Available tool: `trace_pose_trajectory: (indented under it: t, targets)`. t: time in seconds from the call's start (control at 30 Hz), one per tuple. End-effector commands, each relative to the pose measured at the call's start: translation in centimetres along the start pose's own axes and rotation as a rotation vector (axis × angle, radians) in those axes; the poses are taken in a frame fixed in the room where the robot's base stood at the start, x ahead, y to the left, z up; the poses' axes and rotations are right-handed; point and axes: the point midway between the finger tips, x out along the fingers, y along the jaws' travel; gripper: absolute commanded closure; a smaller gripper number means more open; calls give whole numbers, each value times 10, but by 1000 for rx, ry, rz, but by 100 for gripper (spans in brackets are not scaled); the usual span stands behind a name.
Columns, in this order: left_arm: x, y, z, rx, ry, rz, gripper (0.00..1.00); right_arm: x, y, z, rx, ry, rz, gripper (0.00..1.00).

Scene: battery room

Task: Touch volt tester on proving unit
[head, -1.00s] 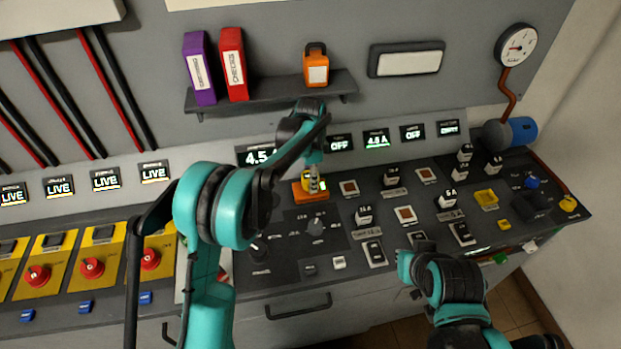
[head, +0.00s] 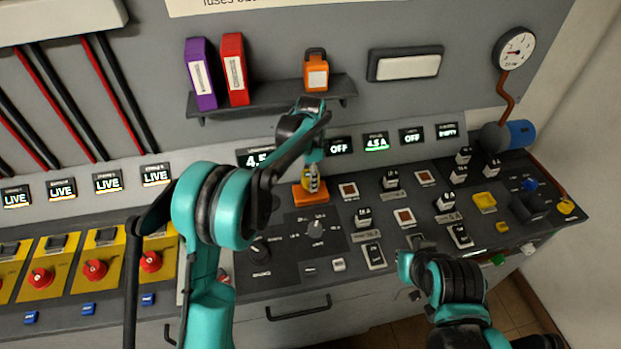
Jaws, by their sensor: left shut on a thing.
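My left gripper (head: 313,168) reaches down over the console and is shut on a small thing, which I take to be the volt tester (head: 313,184). Its striped, greyish-yellow lower part shows below the fingers; the rest is hidden by the gripper. Directly below is an orange block (head: 306,199) with a yellow part, probably the proving unit. The tester overlaps it in view; I cannot tell whether they touch. My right gripper (head: 408,277) is low over the console's front edge at right; its fingers are too unclear to tell open from shut.
A shelf (head: 270,98) above holds a purple binder (head: 201,75), a red binder (head: 234,70) and an orange padlock-shaped item (head: 316,72). A rotary knob (head: 315,229), switches and fuse-like blocks cover the console around the orange block. Yellow panels with red knobs (head: 95,269) stand at left.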

Motion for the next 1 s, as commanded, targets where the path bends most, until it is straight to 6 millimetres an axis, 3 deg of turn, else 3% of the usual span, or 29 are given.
trace_pose_trajectory:
  t: [0.5, 1.0]
  targets:
    - [-47, 0, 0, 0, 0, -1, 77, -26, 0, -19, 0, 0, 0, 100]
    - [-49, 0, 0, 0, 0, -1, 77, -27, 0, -19, 0, 0, 0, 100]
